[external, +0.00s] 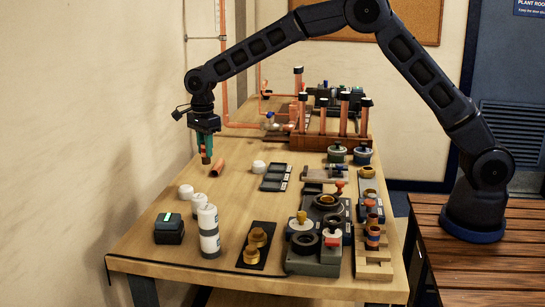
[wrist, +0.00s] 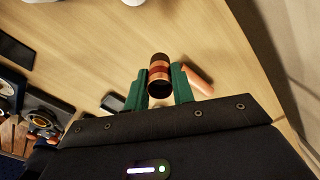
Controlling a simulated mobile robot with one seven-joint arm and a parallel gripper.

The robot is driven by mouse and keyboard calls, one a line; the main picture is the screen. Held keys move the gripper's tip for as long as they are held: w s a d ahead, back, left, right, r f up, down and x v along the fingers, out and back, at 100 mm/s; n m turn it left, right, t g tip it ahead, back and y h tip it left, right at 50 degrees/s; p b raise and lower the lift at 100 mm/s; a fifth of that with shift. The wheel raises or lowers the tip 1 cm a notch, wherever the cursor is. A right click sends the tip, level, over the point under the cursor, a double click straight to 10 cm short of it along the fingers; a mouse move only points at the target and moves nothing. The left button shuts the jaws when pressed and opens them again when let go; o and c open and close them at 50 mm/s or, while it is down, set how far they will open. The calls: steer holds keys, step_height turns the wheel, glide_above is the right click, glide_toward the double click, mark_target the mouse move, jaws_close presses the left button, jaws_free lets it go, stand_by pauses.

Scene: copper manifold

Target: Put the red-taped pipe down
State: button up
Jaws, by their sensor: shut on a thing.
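My gripper (external: 206,154) is over the left part of the wooden bench. Its green fingers are shut on the red-taped pipe (wrist: 160,72), which also shows at the fingertips in the external view (external: 206,158). In the wrist view the pipe is a short copper tube with a dark open end and a red band between the fingers. A bare copper piece (external: 217,167) lies on the bench just right of the gripper; it shows beside the right finger in the wrist view (wrist: 198,80). I cannot tell whether the held pipe touches the bench.
White round items (external: 186,191) and white bottles (external: 208,231) stand nearer the front, with a dark box (external: 169,228). Dark trays (external: 275,178) lie right of the gripper. A wooden rack (external: 318,142) with upright copper pipes is at the back. Bare bench (external: 232,195) lies between.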

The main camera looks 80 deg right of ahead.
mark_target(206, 163)
steer(key=shift+f, duration=3.65)
steer(key=shift+f, duration=0.15)
steer(key=o, duration=1)
